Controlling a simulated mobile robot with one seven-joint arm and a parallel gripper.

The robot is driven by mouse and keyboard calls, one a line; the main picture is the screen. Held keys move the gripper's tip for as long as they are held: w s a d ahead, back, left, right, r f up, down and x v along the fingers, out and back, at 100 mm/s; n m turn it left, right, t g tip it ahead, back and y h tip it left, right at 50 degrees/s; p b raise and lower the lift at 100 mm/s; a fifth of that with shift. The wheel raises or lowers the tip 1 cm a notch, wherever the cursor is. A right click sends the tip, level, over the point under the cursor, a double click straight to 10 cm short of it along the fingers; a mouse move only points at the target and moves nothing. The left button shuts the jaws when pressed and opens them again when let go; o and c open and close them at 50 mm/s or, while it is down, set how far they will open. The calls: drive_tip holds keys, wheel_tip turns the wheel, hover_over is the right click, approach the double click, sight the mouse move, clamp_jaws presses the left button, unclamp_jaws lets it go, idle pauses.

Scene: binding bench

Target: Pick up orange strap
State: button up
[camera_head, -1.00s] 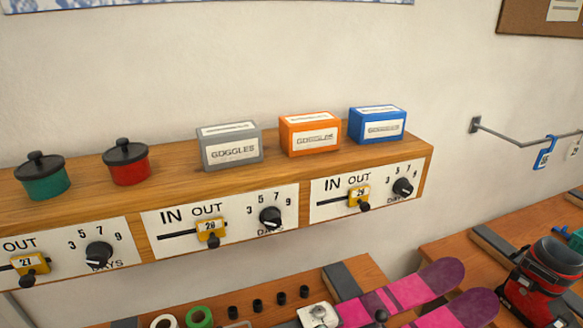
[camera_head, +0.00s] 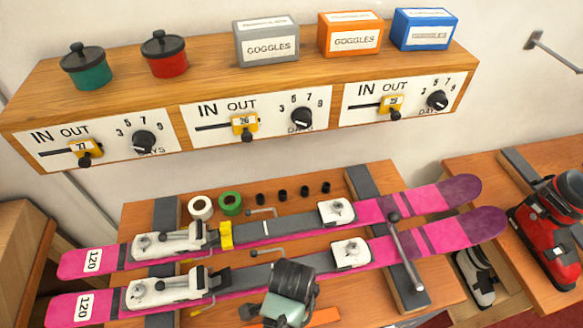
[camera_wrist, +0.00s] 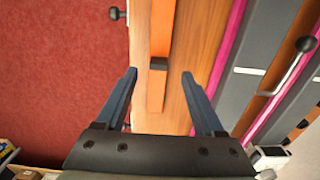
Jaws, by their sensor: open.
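The orange strap (camera_wrist: 156,92) lies flat along the wooden bench (camera_wrist: 182,60) in the wrist view, with a small black piece (camera_wrist: 158,63) across it. In the head view, an orange strip (camera_head: 325,317) shows at the bottom edge, partly hidden by the dark and grey-green body in front of it. My gripper (camera_wrist: 158,74) is open, with one dark blue finger on each side of the strap as seen in the wrist view. Nothing is held between the fingers. The height of the fingertips above the bench is hard to judge.
Two pink skis (camera_head: 440,235) with bindings lie across the bench beside the strap. A metal lever (camera_head: 404,250) stands near their right part. A red floor (camera_wrist: 60,70) lies beyond the bench edge. A shelf (camera_head: 215,78) with boxes and pots hangs above.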

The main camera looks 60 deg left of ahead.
drive_tip(key=shift+s+f+p, duration=0.15)
drive_tip(key=shift+f+p, duration=0.15)
drive_tip(key=shift+f, duration=1.85)
clamp_jaws()
